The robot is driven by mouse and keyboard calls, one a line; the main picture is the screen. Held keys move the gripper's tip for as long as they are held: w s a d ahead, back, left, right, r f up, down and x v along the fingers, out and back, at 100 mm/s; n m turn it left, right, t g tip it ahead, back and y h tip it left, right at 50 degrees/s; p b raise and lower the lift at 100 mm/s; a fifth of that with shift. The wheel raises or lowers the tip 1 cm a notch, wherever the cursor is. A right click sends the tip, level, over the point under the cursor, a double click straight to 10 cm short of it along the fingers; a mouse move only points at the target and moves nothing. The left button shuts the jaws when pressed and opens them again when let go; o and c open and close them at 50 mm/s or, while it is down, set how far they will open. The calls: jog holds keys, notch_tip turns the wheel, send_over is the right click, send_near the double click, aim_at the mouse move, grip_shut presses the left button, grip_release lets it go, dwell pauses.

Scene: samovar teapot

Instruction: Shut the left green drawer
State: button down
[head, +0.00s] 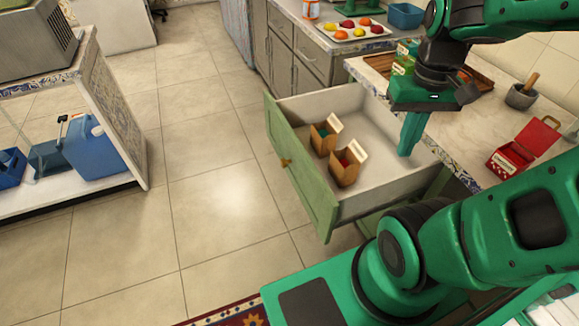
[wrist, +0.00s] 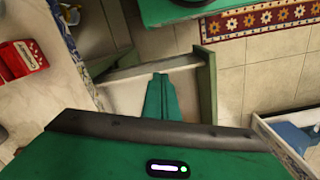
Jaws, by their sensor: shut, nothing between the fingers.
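The green drawer (head: 300,175) stands pulled out from under the counter in the head view, its front facing the open floor on the left. A small brass-coloured knob (head: 286,162) is on its front. Two small open cardboard boxes (head: 345,167) are inside it. My gripper (head: 408,150) is shut and empty, fingers pointing down over the drawer's counter-side end. In the wrist view the shut fingers (wrist: 158,92) lie in front of the drawer interior, and the green drawer front (wrist: 207,90) is to their right. I cannot tell whether the fingers touch the drawer.
The counter (head: 450,110) behind the drawer holds a red box (head: 512,157), a mortar (head: 520,97) and a wooden tray (head: 478,80). Grey cabinets (head: 290,55) stand further back. The tiled floor (head: 215,190) left of the drawer is clear. A shelf with a blue canister (head: 95,148) is far left.

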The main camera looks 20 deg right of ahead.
jog(key=w+a+f+n+h, duration=0.1)
jog(key=w+a+n, duration=0.15)
jog(key=w, duration=0.25)
jog(key=w+a+f+n, duration=0.1)
jog(key=w+n, duration=0.3)
jog(key=w+a+f+n+h, duration=0.2)
jog(key=w+a+f+n, duration=0.55)
jog(key=a, duration=0.25)
jog(key=w+a+f+n+h, duration=0.1)
jog(key=w+a+f+n, duration=0.5)
jog(key=a+n, duration=0.3)
jog(key=d+x, duration=0.2)
jog(key=x, duration=0.8)
jog(key=shift+w+d+m, duration=0.15)
jog(key=shift+d+m, duration=0.05)
jog(key=shift+m, duration=0.2)
jog(key=shift+r, duration=0.1)
